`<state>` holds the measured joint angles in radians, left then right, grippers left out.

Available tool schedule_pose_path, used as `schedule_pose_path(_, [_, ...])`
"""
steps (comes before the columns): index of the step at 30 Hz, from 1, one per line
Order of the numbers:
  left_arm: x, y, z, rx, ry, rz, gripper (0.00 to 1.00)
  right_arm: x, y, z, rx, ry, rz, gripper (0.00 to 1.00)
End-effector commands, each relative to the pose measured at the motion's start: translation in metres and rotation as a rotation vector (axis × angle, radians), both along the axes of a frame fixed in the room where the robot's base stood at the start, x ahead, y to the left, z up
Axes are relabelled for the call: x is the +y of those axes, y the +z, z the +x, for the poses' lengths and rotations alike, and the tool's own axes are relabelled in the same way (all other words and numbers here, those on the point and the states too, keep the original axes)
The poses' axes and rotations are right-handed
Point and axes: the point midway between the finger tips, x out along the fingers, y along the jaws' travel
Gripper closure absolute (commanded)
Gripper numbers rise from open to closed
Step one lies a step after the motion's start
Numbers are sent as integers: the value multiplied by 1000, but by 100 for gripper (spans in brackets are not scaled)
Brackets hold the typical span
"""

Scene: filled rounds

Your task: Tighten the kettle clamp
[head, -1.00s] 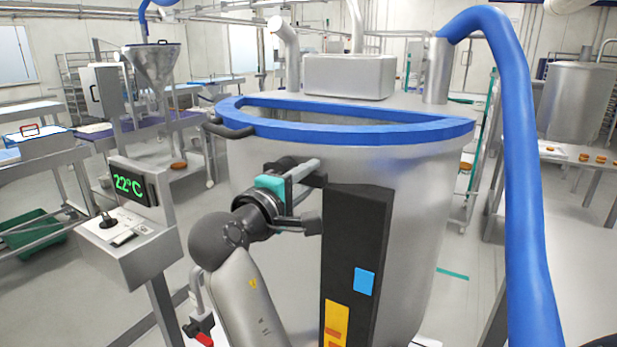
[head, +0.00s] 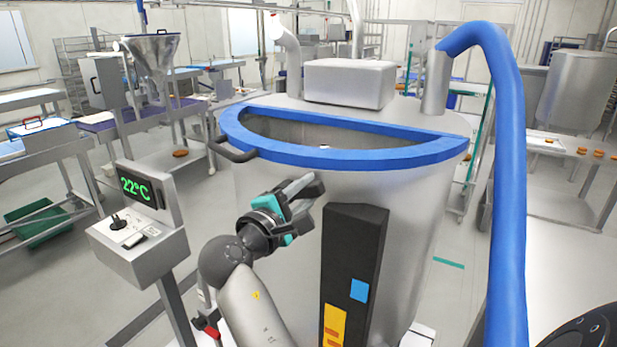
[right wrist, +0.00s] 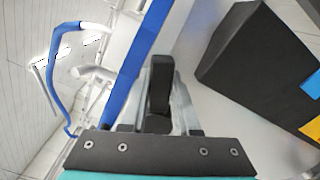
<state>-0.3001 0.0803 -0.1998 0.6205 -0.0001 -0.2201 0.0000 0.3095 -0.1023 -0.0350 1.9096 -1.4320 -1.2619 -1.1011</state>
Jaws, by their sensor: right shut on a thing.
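The large steel kettle (head: 410,210) stands in front of me, with a blue rim (head: 350,159) around its half-open top. My right gripper (head: 311,190) is at the kettle's front wall, below the rim and left of a black upright panel. In the right wrist view, the gripper (right wrist: 160,100) is shut on a dark clamp handle (right wrist: 160,82), which sits between the silver fingers. In the head view the fingers mostly hide the clamp, so how tight it is cannot be seen. My left gripper is not in view.
The black panel (head: 350,265) is close to the right of the gripper. A control box (head: 138,225) reading 22°C stands to the left. A black curved handle (head: 232,150) sticks out from the rim. A thick blue hose (head: 507,190) hangs at the right.

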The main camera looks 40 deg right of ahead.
Motion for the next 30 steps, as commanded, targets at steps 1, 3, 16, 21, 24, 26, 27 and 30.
schedule_pose_path(1, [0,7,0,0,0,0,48,0,4,0,28,0,-11,100])
schedule_pose_path(3, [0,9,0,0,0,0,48,1,5,1,62,-1,-26,100])
schedule_pose_path(16, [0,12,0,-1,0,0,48,2,10,5,187,0,-80,100])
schedule_pose_path(21, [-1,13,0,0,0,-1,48,2,10,5,195,0,-83,100])
schedule_pose_path(24, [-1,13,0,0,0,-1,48,2,10,5,194,0,-83,100])
schedule_pose_path(26, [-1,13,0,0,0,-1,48,2,10,5,194,0,-83,100])
schedule_pose_path(27, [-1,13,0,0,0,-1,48,2,10,5,193,0,-82,100])
schedule_pose_path(30, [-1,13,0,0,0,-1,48,2,10,5,193,0,-82,65])
